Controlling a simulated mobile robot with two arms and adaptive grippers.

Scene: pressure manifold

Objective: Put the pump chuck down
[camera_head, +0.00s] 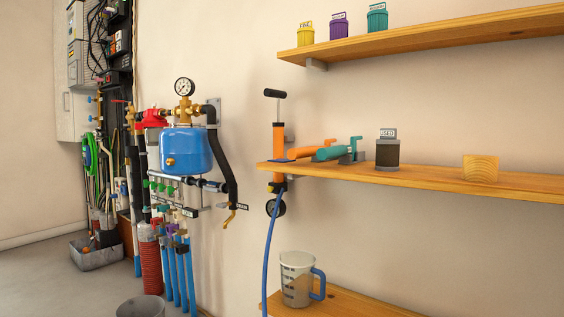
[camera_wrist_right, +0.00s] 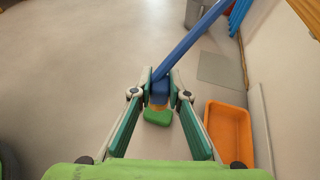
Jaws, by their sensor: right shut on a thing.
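In the right wrist view, my right gripper (camera_wrist_right: 161,80) is shut on the pump chuck (camera_wrist_right: 158,116). The chuck has a green end, a brass-coloured middle and a blue part between the fingertips. A blue hose (camera_wrist_right: 192,40) runs from it up to the right. The fingers hide part of the chuck, which is held above the floor. In the head view, the orange hand pump (camera_head: 279,138) stands upright by the wall, with a black handle and a gauge (camera_head: 275,207). Its blue hose (camera_head: 268,245) leads down out of the picture. Neither gripper shows in the head view.
The middle shelf (camera_head: 430,178) holds orange and teal tools, a dark canister (camera_head: 387,154) and a wooden block (camera_head: 480,168). A measuring jug (camera_head: 296,278) stands on the lower shelf. A blue tank (camera_head: 187,150) hangs left. An orange tray (camera_wrist_right: 228,132) lies on the floor.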

